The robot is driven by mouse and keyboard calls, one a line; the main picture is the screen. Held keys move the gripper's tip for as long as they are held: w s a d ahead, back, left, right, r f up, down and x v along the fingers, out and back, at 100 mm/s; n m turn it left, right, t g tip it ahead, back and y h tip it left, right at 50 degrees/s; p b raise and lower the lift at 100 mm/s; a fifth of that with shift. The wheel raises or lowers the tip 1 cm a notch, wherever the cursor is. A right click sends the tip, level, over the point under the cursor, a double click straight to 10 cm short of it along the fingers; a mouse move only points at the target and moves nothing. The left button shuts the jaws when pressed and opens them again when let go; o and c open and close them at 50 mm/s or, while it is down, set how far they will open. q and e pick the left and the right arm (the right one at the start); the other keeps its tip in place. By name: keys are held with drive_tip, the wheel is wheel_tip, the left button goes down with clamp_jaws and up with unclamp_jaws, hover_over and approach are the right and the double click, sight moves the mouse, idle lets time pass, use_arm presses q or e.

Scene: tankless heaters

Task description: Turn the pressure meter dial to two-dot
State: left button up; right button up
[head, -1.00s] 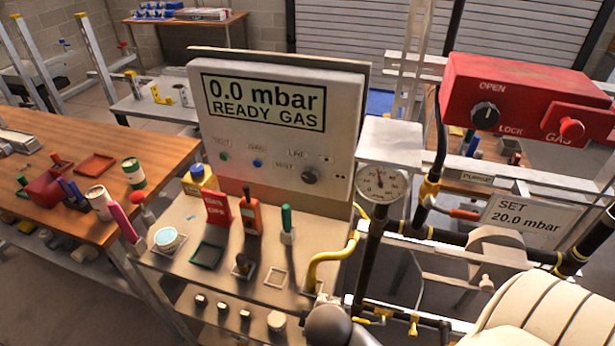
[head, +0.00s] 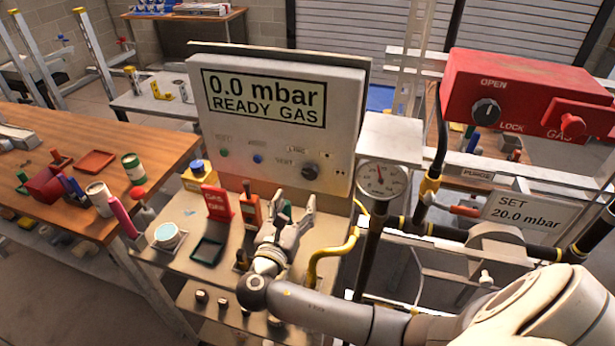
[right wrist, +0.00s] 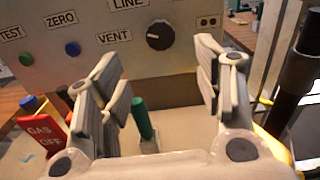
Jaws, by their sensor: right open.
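The pressure meter (head: 278,115) is a grey panel box with a screen reading "0.0 mbar READY GAS". Its black dial (head: 310,172) sits at the lower right of the panel, among the LINE, VENT and two-dot marks. In the right wrist view the dial (right wrist: 160,35) is ahead, above the gap between the fingers, its pointer line tilted to the upper left. The two-dot mark (right wrist: 207,22) is to its right. My right gripper (head: 295,203) is open and empty, below and in front of the dial, not touching it. My left gripper is out of view.
A green-handled tool (right wrist: 143,120) stands on the shelf between my fingers in the wrist view. A red "GAS OFF" sign (head: 217,202) and an orange device (head: 250,210) stand left of my gripper. A yellow hose (head: 330,255) and a round gauge (head: 381,179) are right.

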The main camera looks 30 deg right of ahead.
sight(309, 174)
drive_tip(key=p+x, duration=0.2)
drive_tip(key=x, duration=0.7)
drive_tip(key=shift+d+r+p, duration=0.1)
drive_tip(key=shift+r+p, duration=0.05)
drive_tip(key=shift+p, duration=0.2)
drive_tip(key=shift+x, duration=0.8)
drive_tip(key=c, duration=1)
